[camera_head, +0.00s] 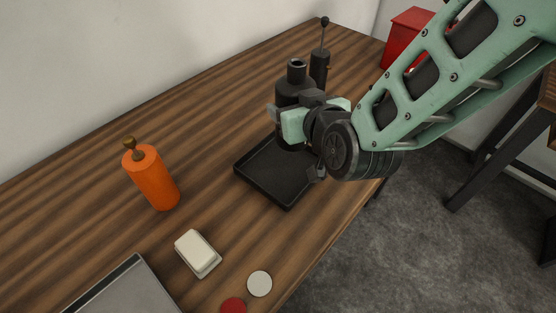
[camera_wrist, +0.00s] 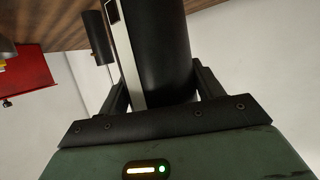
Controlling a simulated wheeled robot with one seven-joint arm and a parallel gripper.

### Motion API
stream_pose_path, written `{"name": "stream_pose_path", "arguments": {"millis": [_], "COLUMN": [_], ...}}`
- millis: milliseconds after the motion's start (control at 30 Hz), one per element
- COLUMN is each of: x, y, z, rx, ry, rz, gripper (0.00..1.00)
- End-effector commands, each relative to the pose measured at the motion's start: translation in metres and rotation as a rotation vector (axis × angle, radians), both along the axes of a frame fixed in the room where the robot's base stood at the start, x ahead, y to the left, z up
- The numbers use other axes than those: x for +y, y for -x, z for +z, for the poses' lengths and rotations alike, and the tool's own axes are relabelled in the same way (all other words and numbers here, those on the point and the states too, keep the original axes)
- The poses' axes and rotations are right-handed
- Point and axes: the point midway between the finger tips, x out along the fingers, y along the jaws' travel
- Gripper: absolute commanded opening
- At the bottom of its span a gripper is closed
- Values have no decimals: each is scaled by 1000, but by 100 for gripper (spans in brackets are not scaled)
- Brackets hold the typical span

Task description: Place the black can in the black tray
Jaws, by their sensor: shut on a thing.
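The black can (camera_head: 292,92), with a narrow neck on top, is upright at the far end of the black tray (camera_head: 265,180). My gripper (camera_head: 296,112) is shut around the can's body from the near right side. In the wrist view the can (camera_wrist: 158,50) fills the space between the fingers (camera_wrist: 155,90). The can's lower part is partly hidden by my gripper, so I cannot tell whether its base touches the tray floor. The near part of the tray is empty.
A black pepper-mill-like object (camera_head: 319,68) stands close behind the can. A red box (camera_head: 408,35) is at the back right. The table's left back is clear.

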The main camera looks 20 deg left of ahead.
Motion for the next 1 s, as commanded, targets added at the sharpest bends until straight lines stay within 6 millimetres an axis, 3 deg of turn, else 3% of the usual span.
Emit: {"name": "stream_pose_path", "arguments": {"millis": [167, 433, 1000], "x": [15, 16, 16], "y": [15, 16, 16], "z": [3, -36, -88], "rx": [-3, 0, -2], "ry": [-1, 1, -2], "rz": [30, 32, 30], "gripper": [17, 17, 17]}}
